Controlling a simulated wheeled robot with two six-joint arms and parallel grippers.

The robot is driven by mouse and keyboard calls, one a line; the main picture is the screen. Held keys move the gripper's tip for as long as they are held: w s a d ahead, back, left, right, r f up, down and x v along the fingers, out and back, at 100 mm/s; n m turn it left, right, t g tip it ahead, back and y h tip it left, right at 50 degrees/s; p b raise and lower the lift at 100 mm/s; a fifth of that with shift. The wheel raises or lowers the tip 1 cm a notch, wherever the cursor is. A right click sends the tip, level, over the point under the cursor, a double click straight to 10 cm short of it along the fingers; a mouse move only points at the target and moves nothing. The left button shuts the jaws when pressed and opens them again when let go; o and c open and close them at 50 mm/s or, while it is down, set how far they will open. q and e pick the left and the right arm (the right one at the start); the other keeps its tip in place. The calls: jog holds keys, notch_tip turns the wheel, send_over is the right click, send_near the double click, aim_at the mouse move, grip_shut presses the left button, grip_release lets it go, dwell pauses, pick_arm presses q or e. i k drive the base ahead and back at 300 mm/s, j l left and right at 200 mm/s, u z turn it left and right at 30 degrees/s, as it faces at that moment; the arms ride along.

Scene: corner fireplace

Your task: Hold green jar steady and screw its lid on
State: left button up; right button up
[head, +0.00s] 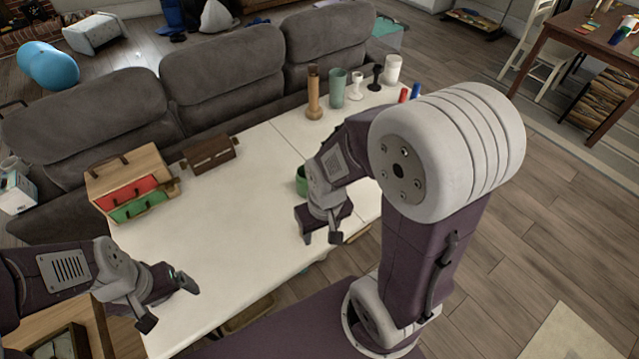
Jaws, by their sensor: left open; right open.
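A green jar (301,180) stands on the white table (240,215), partly hidden behind my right wrist. I cannot make out its lid or whether its top is open. My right gripper (320,236) points down near the table's front edge, in front of the jar; it is open with nothing seen between its fingers. My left gripper (167,302) is open and empty over the table's front left, well apart from the jar.
A wooden box with red and green drawers (133,193) and a dark brown box (210,153) stand at the back left. A wooden mill (313,95), a grey-green cup (337,88) and a white cup (392,69) stand at the back right. The table's middle is clear. A grey sofa (220,75) stands behind.

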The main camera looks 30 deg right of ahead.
aim_at(301, 178)
jog(key=z, duration=0.85)
